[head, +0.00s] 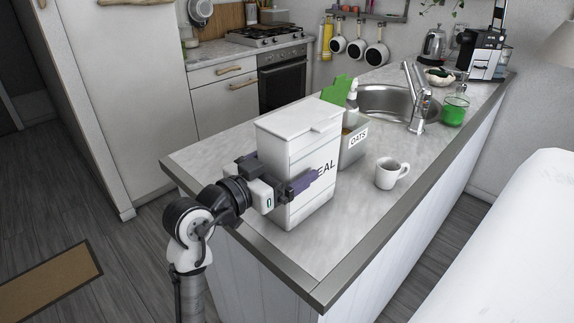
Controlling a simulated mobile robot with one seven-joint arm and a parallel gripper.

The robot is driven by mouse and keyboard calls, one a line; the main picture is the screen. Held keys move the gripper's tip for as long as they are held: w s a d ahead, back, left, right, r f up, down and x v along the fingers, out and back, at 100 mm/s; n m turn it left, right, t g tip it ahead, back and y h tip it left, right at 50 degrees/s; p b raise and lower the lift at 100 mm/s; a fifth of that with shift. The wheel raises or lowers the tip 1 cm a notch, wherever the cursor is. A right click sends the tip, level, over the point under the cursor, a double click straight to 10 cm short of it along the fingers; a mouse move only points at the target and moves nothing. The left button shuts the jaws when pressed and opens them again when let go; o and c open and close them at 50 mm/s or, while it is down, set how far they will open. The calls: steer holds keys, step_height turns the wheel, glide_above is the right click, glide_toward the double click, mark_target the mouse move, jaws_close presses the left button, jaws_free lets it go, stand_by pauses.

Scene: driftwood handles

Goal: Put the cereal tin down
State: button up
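The white cereal tin (300,155), a tall lidded box with "EAL" of its label showing, is upright at the near end of the grey worktop (225,151) in the head view. My gripper (290,183) comes from the left and is shut on the tin at mid-height.
An oats tin (353,150) stands close behind the cereal tin. A white mug (390,173) is to the right. The sink (385,101), tap (416,98) and green bottle (454,110) are further back. Worktop is clear in front of the mug and at the left corner.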

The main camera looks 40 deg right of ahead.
steer(key=a+b, duration=0.2)
steer(key=a, duration=0.9)
steer(key=shift+s+b, duration=0.4)
steer(key=shift+s, duration=0.05)
